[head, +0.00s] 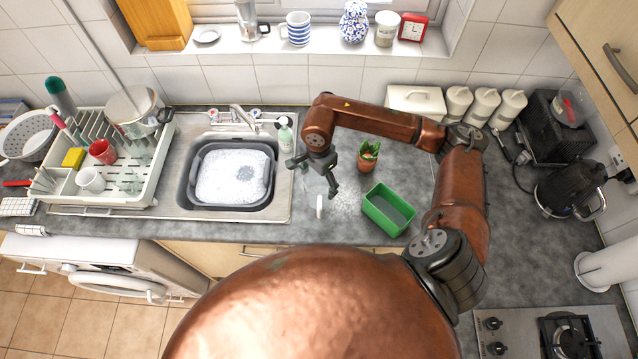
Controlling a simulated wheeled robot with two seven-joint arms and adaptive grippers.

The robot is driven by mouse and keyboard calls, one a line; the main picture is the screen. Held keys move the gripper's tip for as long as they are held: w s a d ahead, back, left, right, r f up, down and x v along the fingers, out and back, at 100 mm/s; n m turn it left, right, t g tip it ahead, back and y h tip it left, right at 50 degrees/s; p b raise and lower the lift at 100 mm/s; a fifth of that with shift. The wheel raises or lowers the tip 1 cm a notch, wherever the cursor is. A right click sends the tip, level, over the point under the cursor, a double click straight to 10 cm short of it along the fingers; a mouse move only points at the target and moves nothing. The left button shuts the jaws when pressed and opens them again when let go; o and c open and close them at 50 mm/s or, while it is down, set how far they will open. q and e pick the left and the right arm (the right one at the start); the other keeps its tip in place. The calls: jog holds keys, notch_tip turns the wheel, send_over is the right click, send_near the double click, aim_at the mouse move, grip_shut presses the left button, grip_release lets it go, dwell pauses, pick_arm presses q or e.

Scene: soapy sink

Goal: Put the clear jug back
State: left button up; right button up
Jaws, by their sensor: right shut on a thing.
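My right gripper (313,178) reaches down over the worktop just right of the sink. It is shut on a see-through thing, which I take to be the clear jug (314,187). The jug's outline is very faint, and the gripper partly covers it. A small white upright part (320,206) shows just below the fingers; I cannot tell whether it belongs to the jug. I cannot tell whether the jug touches the worktop. My left gripper is not in view.
A green tub (388,210) and a potted plant (368,157) stand close to the right. A soap bottle (284,135) stands behind the gripper. The grey basin (187,180) of suds and a loaded dish rack (150,180) are to the left. White powder or foam lies beside the tub.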

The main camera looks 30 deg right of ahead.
jog(key=f+p, duration=0.1)
jog(key=f, duration=0.2)
jog(key=shift+w+d+p, duration=0.2)
jog(key=shift+p, duration=0.2)
jog(key=shift+f, duration=0.4)
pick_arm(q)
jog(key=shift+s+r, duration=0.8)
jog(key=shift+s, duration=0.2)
pick_arm(e)
jog(key=shift+f, duration=0.15)
jog(key=o, duration=1.6)
jog(key=shift+f+b, duration=0.1)
jog(key=shift+b, duration=0.2)
jog(key=o, duration=0.5)
jog(key=shift+c, duration=0.2)
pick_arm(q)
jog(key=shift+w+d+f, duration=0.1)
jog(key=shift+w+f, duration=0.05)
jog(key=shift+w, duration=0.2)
